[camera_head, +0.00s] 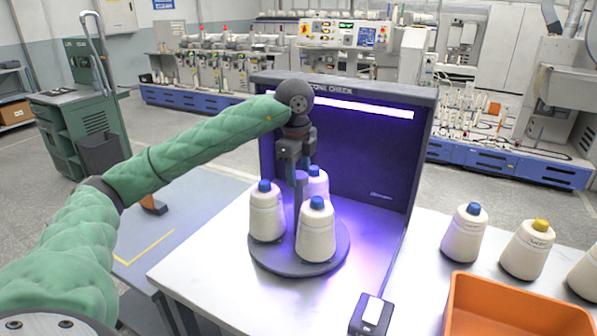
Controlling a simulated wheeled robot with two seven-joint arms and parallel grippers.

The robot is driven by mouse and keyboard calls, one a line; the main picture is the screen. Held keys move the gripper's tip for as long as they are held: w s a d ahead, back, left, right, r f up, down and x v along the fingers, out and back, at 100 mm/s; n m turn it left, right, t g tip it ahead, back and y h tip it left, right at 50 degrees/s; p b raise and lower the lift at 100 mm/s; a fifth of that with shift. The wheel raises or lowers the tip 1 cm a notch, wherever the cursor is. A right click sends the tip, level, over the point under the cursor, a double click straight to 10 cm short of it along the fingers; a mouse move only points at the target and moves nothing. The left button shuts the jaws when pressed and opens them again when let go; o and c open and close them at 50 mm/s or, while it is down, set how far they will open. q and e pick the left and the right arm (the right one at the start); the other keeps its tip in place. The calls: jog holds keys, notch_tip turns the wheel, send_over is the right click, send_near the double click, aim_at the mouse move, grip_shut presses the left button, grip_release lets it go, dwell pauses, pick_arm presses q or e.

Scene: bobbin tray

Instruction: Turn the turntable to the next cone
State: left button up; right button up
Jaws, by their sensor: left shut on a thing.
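The round dark turntable (340,245) sits on the white table inside an inspection booth lit violet. Three cream cones with blue tips stand on it: one at the left (266,215), one at the front (315,235) and one at the back (316,184), partly hidden. A grey upright post (299,200) rises from the turntable's middle between the cones. My left gripper (297,174) points down over the middle and is shut on the top of this post. The fingertips are small and partly in shadow. My right gripper is not in view.
The booth's dark back panel (360,165) stands close behind the turntable. Several cones stand on the table at the right, one blue-tipped (465,235) and one yellow-tipped (528,250). An orange bin (520,310) and a small black device (371,315) are at the front.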

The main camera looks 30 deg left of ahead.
pick_arm(q)
jog(key=shift+r, duration=0.1)
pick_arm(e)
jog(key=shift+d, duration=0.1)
pick_arm(q)
jog(key=o, duration=1.4)
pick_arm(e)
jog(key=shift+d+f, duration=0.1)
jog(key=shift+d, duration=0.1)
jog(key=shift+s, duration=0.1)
